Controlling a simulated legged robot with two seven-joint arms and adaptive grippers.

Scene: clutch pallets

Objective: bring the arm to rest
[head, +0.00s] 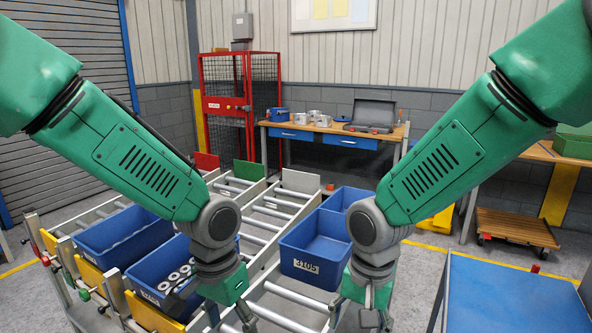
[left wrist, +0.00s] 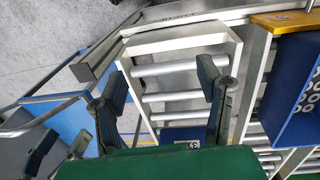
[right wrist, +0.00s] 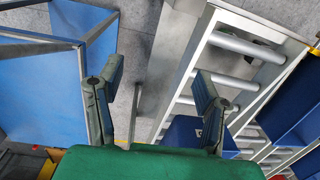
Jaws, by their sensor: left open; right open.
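My left arm comes in from the left, and its gripper (left wrist: 165,85) is open and empty in the left wrist view, above a roller lane. In the head view this gripper is partly cut off at the bottom edge, to the right of a blue bin with white rings (head: 168,273). My right gripper (right wrist: 155,85) is open and empty in the right wrist view, above the floor and a rail beside a roller lane. In the head view it hangs at the bottom edge, to the right of the blue bin labelled 3105 (head: 313,250).
Another blue bin (head: 120,238) stands on the roller conveyor (head: 262,222) at left. A blue-topped table (head: 515,300) is at the lower right. A workbench (head: 335,128) with metal parts and an open grey case (head: 372,115) stands at the back. A wooden trolley (head: 515,228) stands at right.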

